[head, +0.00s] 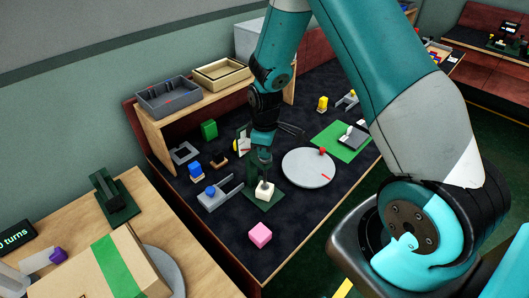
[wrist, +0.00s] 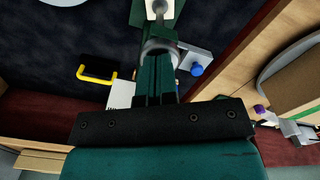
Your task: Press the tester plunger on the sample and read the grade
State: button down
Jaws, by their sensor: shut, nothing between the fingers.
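The tester is a dark green stand (head: 252,162) on a green base plate (head: 257,204), in the middle of the dark table. A white block (head: 265,194), which looks like the sample, sits on the plate under the grey plunger (head: 265,183). Whether the plunger touches it is hard to tell. My gripper (head: 264,148) points down at the top of the tester, shut and empty. In the wrist view my gripper (wrist: 158,60) is over the tester, partly hiding it, and the white sample (wrist: 157,7) shows at the top edge. I see no readable grade.
A grey fixture with a blue knob (head: 211,191) stands left of the tester. A pink block (head: 260,234) is in front, and a grey round disc (head: 308,168) to the right. A green block (head: 209,129) and a shelf with a grey bin (head: 168,98) are behind.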

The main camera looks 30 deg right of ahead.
notch_tip(320, 180, up, 9)
jog(key=p, duration=0.6)
jog(key=shift+p, duration=0.4)
jog(key=shift+f, duration=0.1)
jog(key=s+a+r+y+b, duration=0.2)
jog(key=s+a+r+b, duration=0.3)
jog(key=a+r, duration=0.5)
jog(key=s+a+r+y+b, duration=0.1)
jog(key=s+a+r, duration=0.2)
jog(key=s, duration=0.6)
jog(key=s+a+r+m+y+b, duration=0.1)
jog(key=s+a+r, duration=0.3)
jog(key=s, duration=0.4)
jog(key=shift+s+a, duration=0.15)
jog(key=shift+s, duration=0.25)
